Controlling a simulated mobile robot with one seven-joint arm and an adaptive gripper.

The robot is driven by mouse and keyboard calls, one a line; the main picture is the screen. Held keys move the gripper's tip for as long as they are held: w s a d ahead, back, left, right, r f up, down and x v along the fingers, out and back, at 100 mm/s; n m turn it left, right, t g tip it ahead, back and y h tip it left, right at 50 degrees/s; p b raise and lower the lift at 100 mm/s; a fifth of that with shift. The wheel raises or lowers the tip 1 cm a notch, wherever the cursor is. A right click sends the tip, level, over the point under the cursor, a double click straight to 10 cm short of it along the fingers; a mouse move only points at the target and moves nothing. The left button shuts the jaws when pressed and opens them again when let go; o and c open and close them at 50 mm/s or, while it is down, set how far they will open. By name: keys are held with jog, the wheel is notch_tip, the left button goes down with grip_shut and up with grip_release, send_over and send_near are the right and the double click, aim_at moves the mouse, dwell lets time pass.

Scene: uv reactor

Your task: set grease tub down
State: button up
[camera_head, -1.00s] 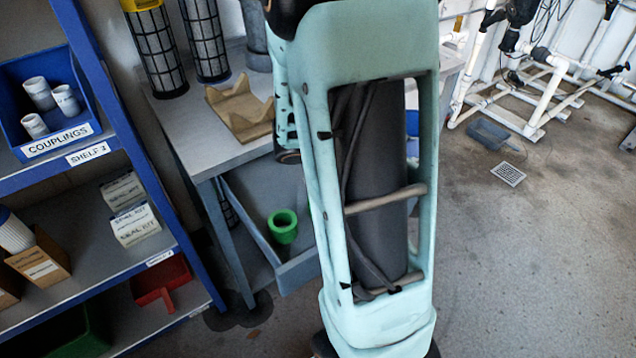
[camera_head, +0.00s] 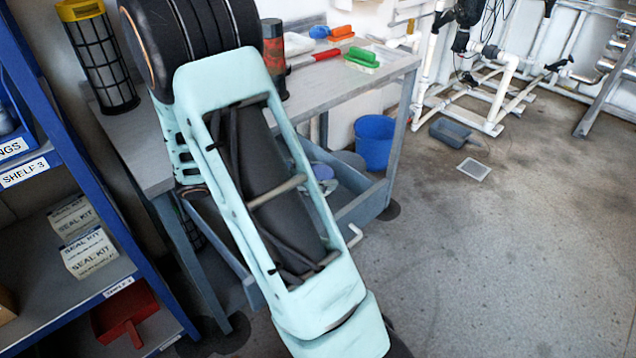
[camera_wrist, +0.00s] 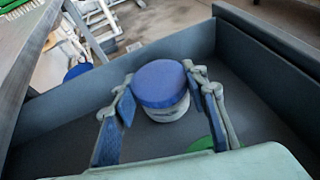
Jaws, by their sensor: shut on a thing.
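The grease tub, a pale tub with a blue lid (camera_wrist: 161,84), is between the two blue-padded fingers of my gripper (camera_wrist: 160,94) in the wrist view. My gripper is shut on it. The tub is upright, inside or just over a grey walled tray (camera_wrist: 110,66); I cannot tell whether its base touches the tray floor. In the head view my arm covers much of this tray (camera_head: 362,202) under the workbench, and my gripper is hidden.
A green thing (camera_wrist: 203,144) lies near the right finger, partly hidden. The tray walls rise close around. The workbench top (camera_head: 330,85) holds filters, a brush (camera_head: 361,58) and tools. A blue bucket (camera_head: 374,142) stands behind. Shelves are at left; open floor is at right.

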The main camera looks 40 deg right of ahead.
jog(key=shift+f, duration=0.55)
jog(key=shift+f, duration=0.15)
jog(key=o, duration=1.2)
jog(key=shift+c, duration=0.2)
jog(key=shift+r, duration=0.25)
jog(key=p+v, duration=0.3)
jog(key=v, duration=0.7)
jog(key=shift+a+r+p, duration=0.2)
jog(key=shift+a+p, duration=0.1)
jog(key=shift+p, duration=0.1)
jog(key=shift+w+a+r, duration=0.15)
jog(key=shift+a, duration=0.45)
